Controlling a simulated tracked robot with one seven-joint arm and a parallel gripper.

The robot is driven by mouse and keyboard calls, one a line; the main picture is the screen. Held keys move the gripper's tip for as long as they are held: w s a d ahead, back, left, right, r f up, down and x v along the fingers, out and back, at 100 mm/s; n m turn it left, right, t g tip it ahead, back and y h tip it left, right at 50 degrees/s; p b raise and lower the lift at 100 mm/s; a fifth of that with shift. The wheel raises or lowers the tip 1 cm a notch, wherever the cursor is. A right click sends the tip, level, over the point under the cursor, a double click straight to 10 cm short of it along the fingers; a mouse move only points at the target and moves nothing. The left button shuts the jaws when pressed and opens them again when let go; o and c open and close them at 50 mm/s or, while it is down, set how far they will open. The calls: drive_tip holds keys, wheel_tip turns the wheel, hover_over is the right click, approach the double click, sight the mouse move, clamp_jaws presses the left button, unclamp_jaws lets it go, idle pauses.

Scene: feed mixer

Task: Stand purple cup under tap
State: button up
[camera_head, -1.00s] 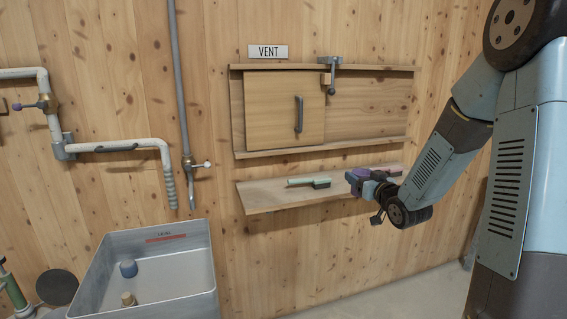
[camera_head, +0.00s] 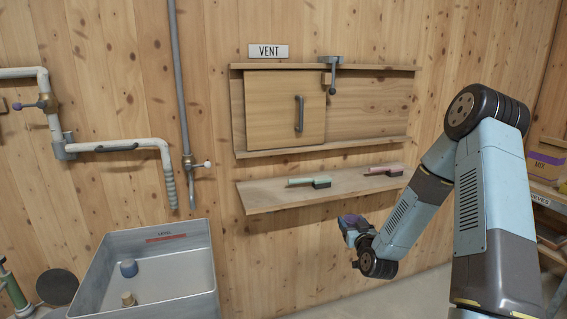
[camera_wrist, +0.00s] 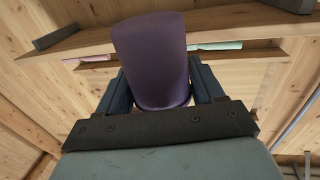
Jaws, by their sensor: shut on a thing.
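The purple cup (camera_wrist: 152,50) fills the middle of the wrist view, between the two fingers of my gripper (camera_wrist: 160,88). My gripper is shut on it. In the head view the cup (camera_head: 347,222) is small and partly hidden by my gripper (camera_head: 354,229), below the front edge of the lower shelf, clear of it. A tap (camera_head: 188,163) with a small pale knob is on the thin vertical pipe on the wall to the left. Its narrow outlet points down above the grey tank's back edge. The cup is well to the right of this outlet.
The grey tank (camera_head: 204,262) stands below the pipes, with a blue piece (camera_head: 128,268) and a tan piece (camera_head: 128,299) inside. The lower shelf (camera_head: 262,199) carries a green-handled brush (camera_head: 300,182) and a pink-handled one (camera_head: 381,171). Open space lies between tank and gripper.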

drive_tip(key=s+f+h, duration=0.1)
drive_tip(key=s+f, duration=0.2)
drive_tip(key=f, duration=0.4)
drive_tip(key=s+f+m+h, duration=0.1)
drive_tip(key=s+f, duration=0.3)
drive_tip(key=f, duration=0.4)
drive_tip(key=shift+a+f, duration=0.15)
drive_tip(key=shift+f, duration=0.1)
drive_tip(key=shift+s+f, duration=0.1)
idle(0.6)
